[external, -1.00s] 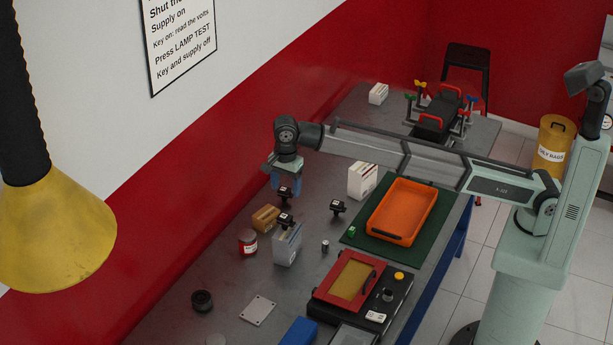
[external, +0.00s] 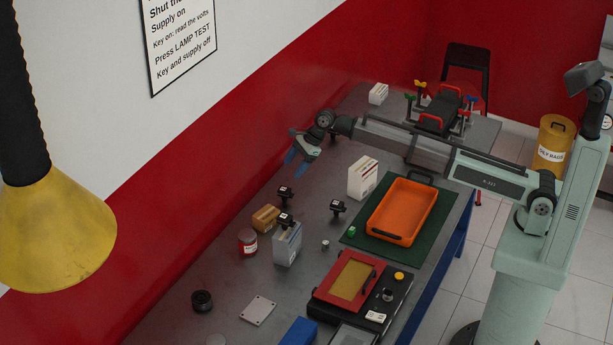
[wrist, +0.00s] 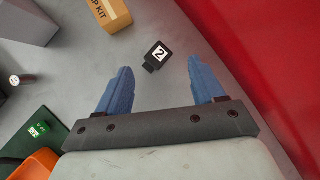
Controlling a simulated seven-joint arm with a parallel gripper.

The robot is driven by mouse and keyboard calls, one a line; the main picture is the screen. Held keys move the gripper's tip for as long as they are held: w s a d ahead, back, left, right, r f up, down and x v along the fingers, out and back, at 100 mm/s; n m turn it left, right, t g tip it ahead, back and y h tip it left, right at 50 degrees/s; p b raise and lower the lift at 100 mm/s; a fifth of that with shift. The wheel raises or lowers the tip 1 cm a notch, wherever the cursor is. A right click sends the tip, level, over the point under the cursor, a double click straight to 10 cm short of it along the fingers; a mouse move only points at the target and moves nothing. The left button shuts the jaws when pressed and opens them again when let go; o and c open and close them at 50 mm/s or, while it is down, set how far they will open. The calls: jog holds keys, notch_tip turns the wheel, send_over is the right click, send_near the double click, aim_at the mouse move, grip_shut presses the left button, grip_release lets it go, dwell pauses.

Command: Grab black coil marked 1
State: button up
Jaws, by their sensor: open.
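A black coil marked 2 (wrist: 158,54) lies on the bench, ahead of my fingers in the wrist view. It appears to be the coil near the wall (external: 285,193) in the external view. A second black coil (external: 286,220) sits on top of a grey box (external: 287,245). No mark 1 is readable in any view. My gripper (external: 293,165) is open and empty, raised above the bench beyond the coils. Its two blue fingers (wrist: 159,68) are apart in the wrist view.
A cardboard kit box (external: 265,217) and a red tin (external: 248,242) stand near the red wall. A white carton (external: 363,178) and an orange tray (external: 372,222) on a green mat (external: 436,245) lie to the right. A small metal cylinder (external: 325,244) and green cube (external: 351,231) stand between.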

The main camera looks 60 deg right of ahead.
jog(key=s+d+f+m+t+h, duration=0.1)
jog(key=s+d+f+m+t, duration=0.1)
jog(key=d, duration=1.1)
jog(key=s+d+f+m+t+h, duration=0.2)
jog(key=d+m, duration=0.4)
jog(key=d, duration=0.8)
jog(key=s+d+f+m+t+h, duration=0.1)
jog(key=s+d+f+m+t, duration=0.1)
jog(key=d, duration=1.1)
jog(key=shift+s+d+f+m+t, duration=0.1)
jog(key=shift+d+f+m+t, duration=0.1)
jog(key=shift+m+t, duration=0.35)
jog(key=shift+s+d+f+m+t, duration=0.1)
jog(key=shift+d+f+m+t, duration=0.2)
jog(key=shift+t, duration=0.45)
jog(key=shift+w+d+h, duration=0.1)
jog(key=shift+h, duration=0.2)
jog(key=shift+w, duration=0.25)
jog(key=x, duration=0.8)
jog(key=shift+r+x, duration=0.15)
jog(key=shift+x, duration=1.15)
jog(key=shift+r+x, duration=0.15)
jog(key=shift+x, duration=1.15)
jog(key=shift+c, duration=0.2)
jog(key=c, duration=1.1)
